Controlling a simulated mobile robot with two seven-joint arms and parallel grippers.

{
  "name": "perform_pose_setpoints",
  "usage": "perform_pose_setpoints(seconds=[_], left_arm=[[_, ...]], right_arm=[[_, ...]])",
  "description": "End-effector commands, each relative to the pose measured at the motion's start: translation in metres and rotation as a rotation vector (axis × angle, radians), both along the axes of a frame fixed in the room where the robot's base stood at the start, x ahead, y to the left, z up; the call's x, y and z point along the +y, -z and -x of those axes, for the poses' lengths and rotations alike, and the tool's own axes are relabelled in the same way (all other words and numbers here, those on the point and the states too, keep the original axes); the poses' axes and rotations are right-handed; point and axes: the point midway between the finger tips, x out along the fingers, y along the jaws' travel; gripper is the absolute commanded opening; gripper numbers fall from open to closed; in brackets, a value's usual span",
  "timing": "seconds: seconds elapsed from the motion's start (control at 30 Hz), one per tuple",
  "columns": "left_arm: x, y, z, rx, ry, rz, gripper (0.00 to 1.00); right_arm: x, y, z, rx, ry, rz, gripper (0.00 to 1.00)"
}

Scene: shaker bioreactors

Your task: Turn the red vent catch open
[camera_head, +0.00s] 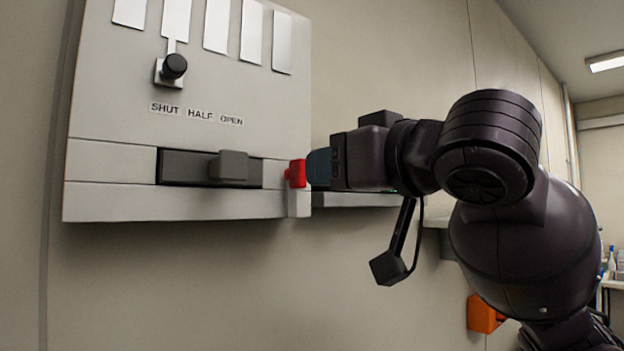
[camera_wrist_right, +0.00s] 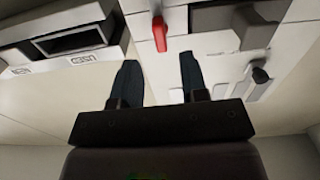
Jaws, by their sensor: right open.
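The red vent catch (camera_head: 296,173) is on the lower right edge of the pale wall panel (camera_head: 110,160), beside the grey block handle in its dark slot. In the right wrist view the catch (camera_wrist_right: 159,33) shows as a red lever beyond the fingertips and between them from side to side. My right gripper (camera_head: 312,168) comes in from the right, its blue fingers close to the catch in the head view. In the right wrist view the gripper (camera_wrist_right: 158,72) is open, with nothing between its fingers. Whether a finger touches the catch I cannot tell. My left gripper is not in view.
The grey block handle (camera_head: 230,165) sticks out left of the catch. Above it are a black knob (camera_head: 174,66) and labels (camera_head: 197,113) reading SHUT, HALF, OPEN. In the right wrist view a white unit with a dark opening (camera_wrist_right: 75,40) is at upper left.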

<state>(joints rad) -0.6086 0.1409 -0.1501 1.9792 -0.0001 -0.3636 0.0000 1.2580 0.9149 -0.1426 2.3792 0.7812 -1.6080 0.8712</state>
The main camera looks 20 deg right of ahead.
Motion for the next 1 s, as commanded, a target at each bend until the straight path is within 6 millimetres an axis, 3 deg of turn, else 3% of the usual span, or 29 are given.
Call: perform_pose_setpoints(seconds=[0.1, 0.33, 0.87, 1.0], left_arm=[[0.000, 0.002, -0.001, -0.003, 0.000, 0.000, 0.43], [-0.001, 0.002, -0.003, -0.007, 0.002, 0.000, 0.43], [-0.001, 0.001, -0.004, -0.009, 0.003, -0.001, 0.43], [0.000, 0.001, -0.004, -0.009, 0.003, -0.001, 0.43]], right_arm=[[-0.006, 0.001, 0.017, -0.002, 0.001, 0.000, 0.40], [-0.012, 0.001, 0.032, 0.001, 0.000, 0.001, 0.40], [-0.012, 0.001, 0.033, 0.001, 0.000, -0.001, 0.40], [-0.012, 0.010, 0.022, 0.019, -0.009, -0.005, 0.40]])
